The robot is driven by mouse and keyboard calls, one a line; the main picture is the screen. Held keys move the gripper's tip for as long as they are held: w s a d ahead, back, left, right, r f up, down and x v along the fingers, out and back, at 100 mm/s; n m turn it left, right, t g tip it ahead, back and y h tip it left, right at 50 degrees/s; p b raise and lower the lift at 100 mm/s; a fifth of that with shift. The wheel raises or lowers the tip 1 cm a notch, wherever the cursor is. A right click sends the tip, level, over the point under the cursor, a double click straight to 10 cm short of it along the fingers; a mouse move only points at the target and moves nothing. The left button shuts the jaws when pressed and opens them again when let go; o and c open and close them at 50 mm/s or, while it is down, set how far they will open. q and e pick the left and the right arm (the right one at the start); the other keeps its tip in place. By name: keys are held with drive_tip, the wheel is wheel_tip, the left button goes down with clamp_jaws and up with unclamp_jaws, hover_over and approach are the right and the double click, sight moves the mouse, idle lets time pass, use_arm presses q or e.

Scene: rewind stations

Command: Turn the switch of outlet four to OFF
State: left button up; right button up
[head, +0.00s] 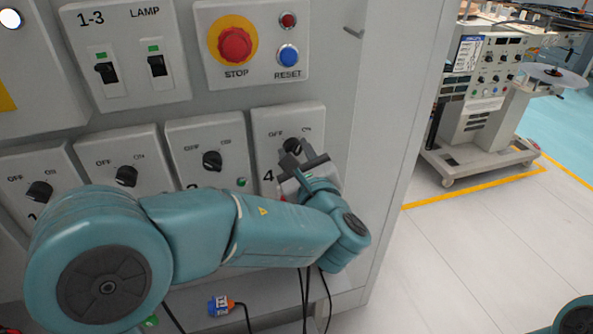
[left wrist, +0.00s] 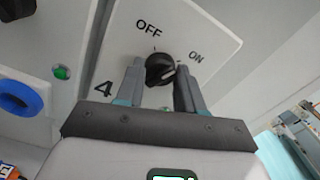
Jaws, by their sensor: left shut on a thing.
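The switch of outlet four is a black rotary knob (head: 291,146) on a pale panel (head: 262,120) marked 4, with OFF at upper left and ON at upper right. The left wrist view shows the knob (left wrist: 158,68) between my left gripper's fingers. Its light mark faces right, towards the ON side rather than OFF. My left gripper (head: 297,158) is shut on this knob, one finger on each side; its fingers also show in the left wrist view (left wrist: 161,75). In the head view the gripper and arm hide the panel's lower part. My right gripper is not in view.
Three similar switches stand left of outlet four, the nearest being a black knob (head: 212,160). Above are a red STOP button (head: 235,45), a blue RESET button (head: 288,54) and two lamp switches. Open floor (head: 480,250) and a wheeled machine (head: 480,110) lie to the right.

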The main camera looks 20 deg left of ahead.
use_arm(q)
drive_tip(key=shift+f+n+b, duration=0.1)
drive_tip(key=shift+n+b, duration=7.1)
drive_tip(key=shift+b, duration=2.1)
drive_tip(key=o, duration=1)
drive_tip(key=shift+o, duration=0.2)
drive_tip(key=shift+s, duration=0.1)
drive_tip(key=v, duration=1.2)
